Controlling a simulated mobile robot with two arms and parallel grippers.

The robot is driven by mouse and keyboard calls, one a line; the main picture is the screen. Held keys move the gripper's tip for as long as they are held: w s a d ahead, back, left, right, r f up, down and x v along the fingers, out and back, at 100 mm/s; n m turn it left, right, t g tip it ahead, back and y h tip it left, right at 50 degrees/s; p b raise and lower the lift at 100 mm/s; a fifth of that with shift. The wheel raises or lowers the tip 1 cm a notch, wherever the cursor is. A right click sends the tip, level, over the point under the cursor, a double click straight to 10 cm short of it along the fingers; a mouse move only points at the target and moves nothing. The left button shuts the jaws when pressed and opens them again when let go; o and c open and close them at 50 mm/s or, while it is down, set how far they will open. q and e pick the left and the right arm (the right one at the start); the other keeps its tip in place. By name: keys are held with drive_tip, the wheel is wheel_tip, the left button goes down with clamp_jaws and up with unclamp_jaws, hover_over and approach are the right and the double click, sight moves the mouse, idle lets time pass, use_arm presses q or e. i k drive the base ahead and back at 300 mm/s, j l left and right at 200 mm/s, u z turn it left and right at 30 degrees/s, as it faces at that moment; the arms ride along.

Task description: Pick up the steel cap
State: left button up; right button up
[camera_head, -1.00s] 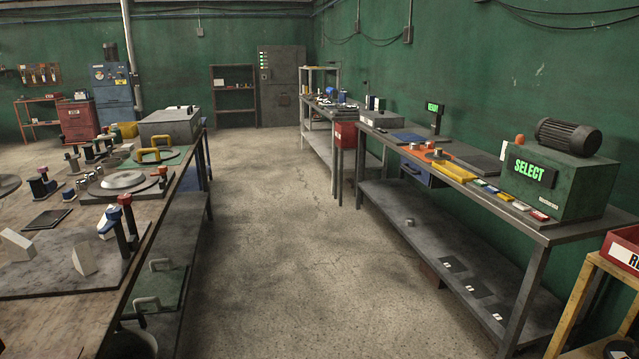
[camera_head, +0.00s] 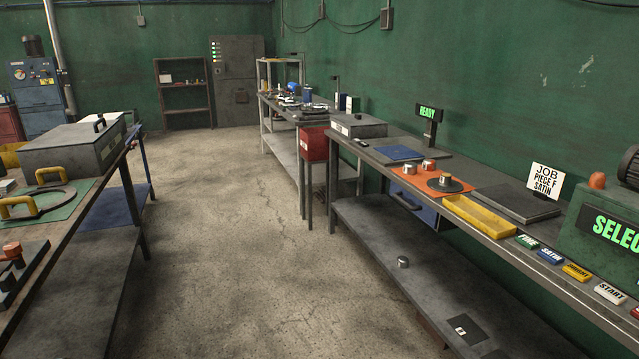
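A short steel cylinder (camera_head: 403,262), like a cap, sits alone on the lower shelf of the right-hand bench. The frames do not show for certain which is the steel cap. Beside them a dark disc (camera_head: 456,186) carries a small brass-coloured piece. Neither of my grippers is in view.
A yellow tray (camera_head: 480,215), a dark plate (camera_head: 515,203), a job card (camera_head: 544,181) and labelled buttons line the right bench (camera_head: 560,239). A left workbench (camera_head: 62,235) holds a grey box (camera_head: 75,147). The concrete aisle (camera_head: 230,230) between them is clear.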

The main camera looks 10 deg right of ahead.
sight(429, 165)
drive_tip(key=i, duration=2.3)
